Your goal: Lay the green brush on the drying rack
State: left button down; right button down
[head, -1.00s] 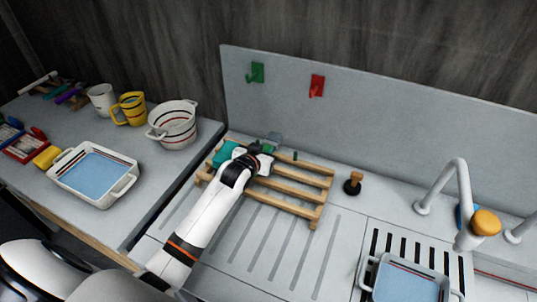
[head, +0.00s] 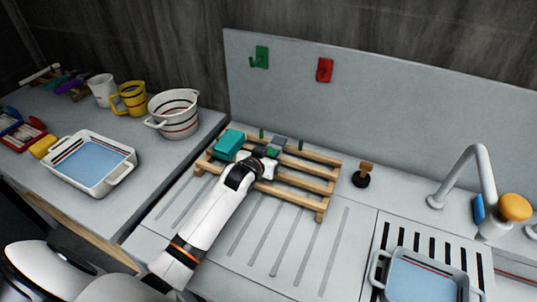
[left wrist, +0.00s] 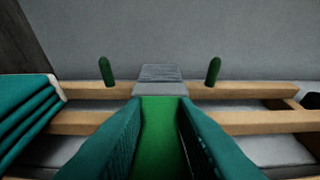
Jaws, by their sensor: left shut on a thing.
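The green brush (left wrist: 160,130) has a flat green handle and a grey bristle head (left wrist: 160,74). My left gripper (left wrist: 160,115) is shut on its handle, which lies between the teal finger pads. In the head view my left gripper (head: 270,154) is over the back middle of the wooden drying rack (head: 325,189), with the bristle head (head: 279,141) toward the backsplash. The brush head is between two green pegs (left wrist: 106,71) on the rack's back bar. I cannot tell whether the brush touches the slats. My right gripper is not in view.
A folded teal cloth (head: 229,143) is on the rack's left end, close to my gripper. A dark stopper with a wooden handle (head: 363,174) stands right of the rack. Green (head: 261,57) and red (head: 324,69) hooks are on the backsplash. The rack's right slats are clear.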

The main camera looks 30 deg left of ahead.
pick_arm(q)
jog(key=shift+f, duration=0.5)
dwell(0.4)
jog(key=c, duration=1.1)
grip_release()
